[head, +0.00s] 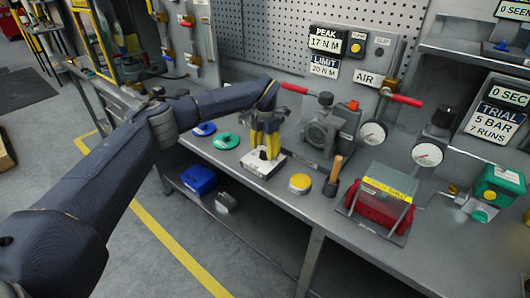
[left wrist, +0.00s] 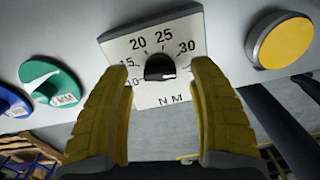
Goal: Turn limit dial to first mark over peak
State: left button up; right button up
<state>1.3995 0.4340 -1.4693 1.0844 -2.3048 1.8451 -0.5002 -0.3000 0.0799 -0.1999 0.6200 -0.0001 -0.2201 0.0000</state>
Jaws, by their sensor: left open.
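The limit dial is a white box (head: 256,171) on the bench. In the left wrist view its plate (left wrist: 185,92) carries numbers from 10 to 30 above "N M". A black knob (left wrist: 160,68) sits at its middle; its pointer direction is hard to read. My left gripper (head: 264,153) has yellow fingers pointing down over the box. In the left wrist view the open fingers (left wrist: 161,75) stand apart on either side of the knob, with no clear contact. The peak sign (head: 325,40) reads 17 N M; the limit sign (head: 325,67) reads 20 N M. My right gripper is not in view.
Green (head: 226,141) and blue (head: 204,129) discs lie left of the box, a yellow round button (head: 300,184) right of it. A grey valve body (head: 322,135) with a red-handled lever stands behind. A wooden-handled tool (head: 333,177) and a red part in a stand (head: 379,206) are further right.

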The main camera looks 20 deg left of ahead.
pick_arm(q)
jog(key=shift+f, duration=0.8)
grip_shut()
